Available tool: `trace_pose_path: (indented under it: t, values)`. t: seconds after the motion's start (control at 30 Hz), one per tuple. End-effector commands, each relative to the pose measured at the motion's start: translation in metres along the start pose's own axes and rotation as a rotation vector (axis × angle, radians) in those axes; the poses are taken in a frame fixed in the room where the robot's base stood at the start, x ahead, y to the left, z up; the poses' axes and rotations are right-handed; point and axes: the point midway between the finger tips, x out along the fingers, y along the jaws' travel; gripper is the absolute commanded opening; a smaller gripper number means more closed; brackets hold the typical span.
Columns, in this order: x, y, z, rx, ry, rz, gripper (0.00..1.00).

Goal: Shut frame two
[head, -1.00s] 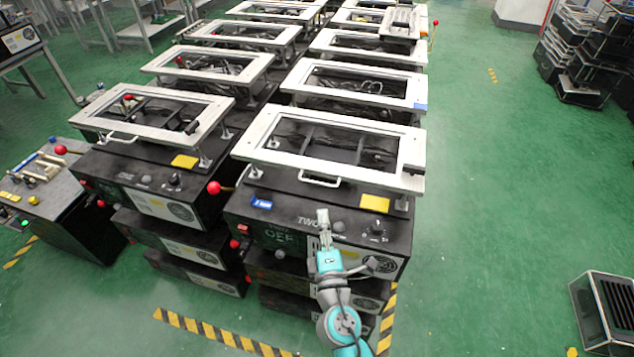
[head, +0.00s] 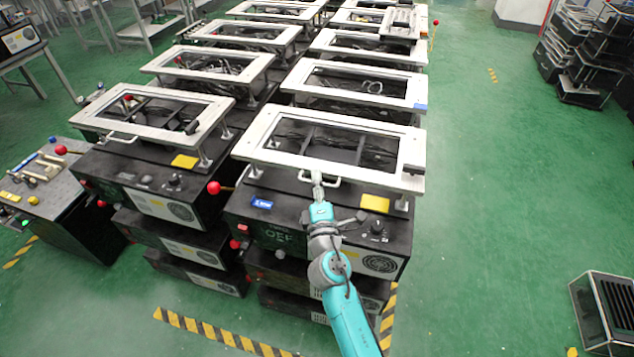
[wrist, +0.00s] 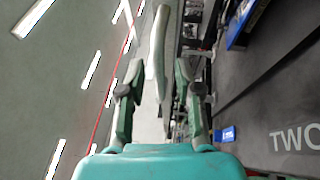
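Frame two is the white rectangular frame (head: 335,163) raised on short posts above the black box labelled TWO (head: 290,215). A white handle (head: 336,184) sticks out from its front edge. My gripper (head: 318,180) is at the left part of this handle, in front of the frame. In the wrist view my gripper (wrist: 158,72) has its two fingers apart, with a pale bar (wrist: 157,45) between them. Gaps show beside the bar, so no firm grip is visible. The lettering TWO (wrist: 296,137) shows at the right there.
A red ball-ended lever (head: 214,188) stands at the box's left side. A neighbouring white frame (head: 150,125) on a similar box is at left, and more frames stand behind. Green floor (head: 500,200) is clear at right; a black slatted crate (head: 608,305) sits at lower right.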

Motion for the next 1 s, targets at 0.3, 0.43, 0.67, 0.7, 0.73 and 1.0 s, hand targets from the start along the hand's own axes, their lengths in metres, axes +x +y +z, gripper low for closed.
trace_pose_path:
  t: [0.3, 0.43, 0.67, 0.7, 0.73, 1.0]
  values:
    - [0.001, 0.000, 0.000, 0.000, 0.000, -0.001, 0.19]
    - [0.000, 0.000, 0.000, 0.000, 0.000, -0.001, 0.00]
    - [0.000, 0.000, 0.000, 0.000, 0.000, -0.001, 0.00]
    - [0.001, 0.001, 0.000, 0.000, 0.000, 0.000, 0.00]
    - [0.001, 0.003, 0.001, 0.000, -0.001, 0.001, 0.00]
    - [0.005, 0.019, 0.002, 0.001, -0.001, 0.001, 0.00]
